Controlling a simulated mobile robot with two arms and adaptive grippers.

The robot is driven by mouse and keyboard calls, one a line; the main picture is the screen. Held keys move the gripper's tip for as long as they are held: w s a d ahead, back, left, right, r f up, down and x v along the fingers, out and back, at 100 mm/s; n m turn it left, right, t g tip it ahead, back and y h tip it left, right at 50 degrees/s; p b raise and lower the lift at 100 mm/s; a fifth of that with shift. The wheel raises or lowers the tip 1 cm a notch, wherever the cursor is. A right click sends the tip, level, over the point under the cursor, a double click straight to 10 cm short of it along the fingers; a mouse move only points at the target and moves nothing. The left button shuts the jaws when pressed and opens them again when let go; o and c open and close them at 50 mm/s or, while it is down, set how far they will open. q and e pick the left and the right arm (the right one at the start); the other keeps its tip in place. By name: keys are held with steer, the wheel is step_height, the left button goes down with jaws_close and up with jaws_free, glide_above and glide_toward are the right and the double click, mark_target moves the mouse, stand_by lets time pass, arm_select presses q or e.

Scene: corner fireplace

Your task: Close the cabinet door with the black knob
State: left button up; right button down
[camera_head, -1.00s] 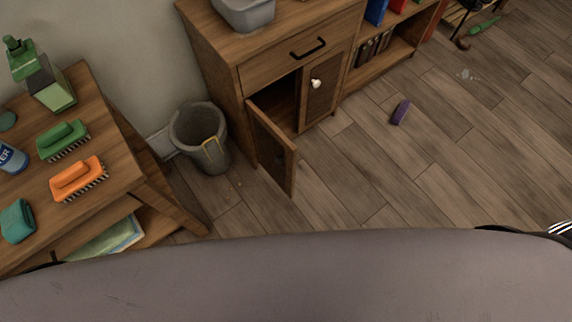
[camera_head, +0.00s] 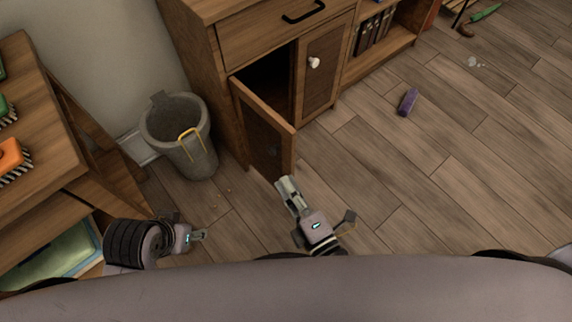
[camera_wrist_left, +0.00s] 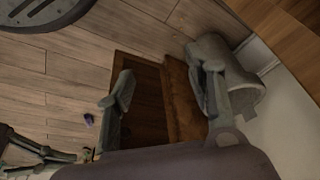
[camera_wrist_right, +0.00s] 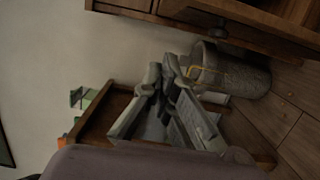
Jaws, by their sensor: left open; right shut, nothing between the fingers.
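The cabinet door (camera_head: 258,125) stands open at the left side of the wooden cabinet, swung out over the floor. A dark knob (camera_head: 272,152) shows faintly on it; a dark knob (camera_wrist_right: 217,33) also shows at the top of the right wrist view. My right gripper (camera_head: 286,188) is shut and empty, just in front of the door's lower free corner; I cannot tell if it touches. My left gripper (camera_head: 200,236) is low, left of the right one. In the left wrist view (camera_wrist_left: 168,88) its fingers are apart with nothing between them.
The neighbouring door with a white knob (camera_head: 314,62) is closed. A grey bin (camera_head: 180,140) stands left of the open door. A wooden table (camera_head: 40,130) is at the left. A purple object (camera_head: 408,102) lies on the floor; the floor at right is mostly clear.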

arm_select(q)
steer(key=shift+w+d+f+t+b, duration=0.2)
steer(key=shift+w+f+t+b, duration=0.15)
steer(key=shift+w, duration=0.25)
steer(key=shift+w+d+f+t+b, duration=0.15)
steer(key=shift+w+t+b, duration=0.1)
steer(key=shift+w+b, duration=0.3)
arm_select(e)
steer(key=w, duration=1.1)
steer(key=shift+a, duration=0.45)
arm_select(q)
steer(key=shift+r, duration=0.1)
arm_select(e)
steer(key=shift+d, duration=0.1)
